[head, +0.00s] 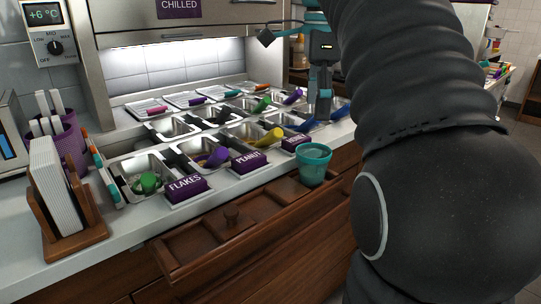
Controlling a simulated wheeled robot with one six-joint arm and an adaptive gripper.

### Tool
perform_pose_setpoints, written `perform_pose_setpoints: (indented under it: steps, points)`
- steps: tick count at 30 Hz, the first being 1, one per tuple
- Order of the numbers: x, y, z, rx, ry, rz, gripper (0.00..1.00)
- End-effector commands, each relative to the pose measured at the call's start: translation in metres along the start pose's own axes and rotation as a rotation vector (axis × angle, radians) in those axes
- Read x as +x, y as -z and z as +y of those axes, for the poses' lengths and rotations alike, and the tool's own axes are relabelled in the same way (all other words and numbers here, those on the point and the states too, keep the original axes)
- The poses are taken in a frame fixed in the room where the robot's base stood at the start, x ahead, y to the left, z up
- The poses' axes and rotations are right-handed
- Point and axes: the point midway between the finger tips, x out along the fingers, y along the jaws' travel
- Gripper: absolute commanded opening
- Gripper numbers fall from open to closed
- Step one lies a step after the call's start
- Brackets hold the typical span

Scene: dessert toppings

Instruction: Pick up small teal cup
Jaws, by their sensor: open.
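The small teal cup (314,167) stands upright with its open rim up, in the right part of the open wooden drawer (222,260). It looks empty, though its inside is only partly visible. My gripper (320,112) hangs above and behind the cup in the picture, over the far side of the counter, pointing down. It is open and apart from the cup. Its fingertips are small and partly lost against the topping pans, and my dark arm covers the right side of the view.
Metal topping pans with coloured scoops fill the counter behind the drawer, with purple labels such as FLAKES (186,187) and PEANUT (249,162). A napkin holder (75,235) and a purple holder (62,138) stand at left.

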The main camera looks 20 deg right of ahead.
Motion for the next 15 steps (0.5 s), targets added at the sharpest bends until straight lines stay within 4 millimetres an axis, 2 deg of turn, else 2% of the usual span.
perform_pose_setpoints:
  steps: [3,6,15]
  points:
    - [-0.004,0.004,-0.004,0.067,-0.015,0.001,0.82]
    - [0.001,0.005,-0.004,0.085,-0.021,0.002,0.82]
    - [0.046,0.005,-0.002,0.083,-0.022,0.002,0.82]
